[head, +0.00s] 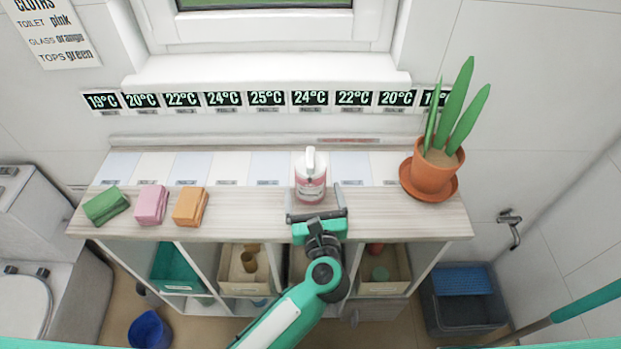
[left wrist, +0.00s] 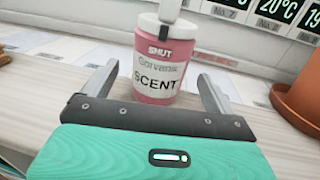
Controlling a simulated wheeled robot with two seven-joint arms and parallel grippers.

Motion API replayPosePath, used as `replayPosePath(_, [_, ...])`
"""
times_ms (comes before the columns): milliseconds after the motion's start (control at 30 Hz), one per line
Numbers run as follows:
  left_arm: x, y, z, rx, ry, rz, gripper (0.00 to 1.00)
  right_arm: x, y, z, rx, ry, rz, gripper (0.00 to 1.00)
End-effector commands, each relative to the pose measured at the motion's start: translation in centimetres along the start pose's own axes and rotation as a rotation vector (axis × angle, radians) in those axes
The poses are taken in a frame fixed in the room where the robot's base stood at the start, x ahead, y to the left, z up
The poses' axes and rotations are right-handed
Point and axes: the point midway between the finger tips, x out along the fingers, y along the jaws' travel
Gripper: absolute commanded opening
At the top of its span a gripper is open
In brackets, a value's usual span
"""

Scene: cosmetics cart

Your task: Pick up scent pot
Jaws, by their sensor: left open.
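The scent pot (head: 311,178) is a small pink bottle with a white label and a white pump top, upright on the wooden cart top. In the left wrist view the pot (left wrist: 157,78) shows the word SCENT and stands just beyond my jaws, roughly between the two fingers. My left gripper (head: 316,214) is open and empty, low over the front edge of the cart top, directly in front of the pot. In the left wrist view its fingers (left wrist: 157,90) spread on either side of the pot. I cannot tell whether they touch it. My right gripper is not in view.
Green (head: 106,206), pink (head: 151,205) and orange (head: 190,206) cloths lie on the cart top's left. A potted plant (head: 434,172) stands at its right end. A row of temperature displays (head: 265,98) hangs behind. Open shelves with boxes (head: 383,288) lie below.

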Motion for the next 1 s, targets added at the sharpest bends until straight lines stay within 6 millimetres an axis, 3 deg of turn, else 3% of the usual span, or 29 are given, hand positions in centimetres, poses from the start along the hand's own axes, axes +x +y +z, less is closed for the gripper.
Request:
replayPosePath(233, [3.6, 0.0, 0.3, 0.003, -0.004, 0.0, 0.9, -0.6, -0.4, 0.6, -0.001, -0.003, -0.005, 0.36])
replayPosePath(567, [4.5, 0.0, 0.1, 0.0, -0.001, 0.0, 0.9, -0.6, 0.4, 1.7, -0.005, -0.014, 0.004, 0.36])
replayPosePath(667, [4.5, 0.0, 0.1, 0.0, -0.001, 0.0, 0.76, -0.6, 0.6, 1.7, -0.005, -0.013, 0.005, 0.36])
replayPosePath(900, [4.5, 0.0, 0.1, 0.0, -0.001, 0.0, 0.3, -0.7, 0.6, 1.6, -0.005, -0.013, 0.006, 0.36])
replayPosePath(1000, [4.5, 0.0, 0.2, -0.001, -0.003, 0.0, 0.3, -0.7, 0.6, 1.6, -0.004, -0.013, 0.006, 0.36])
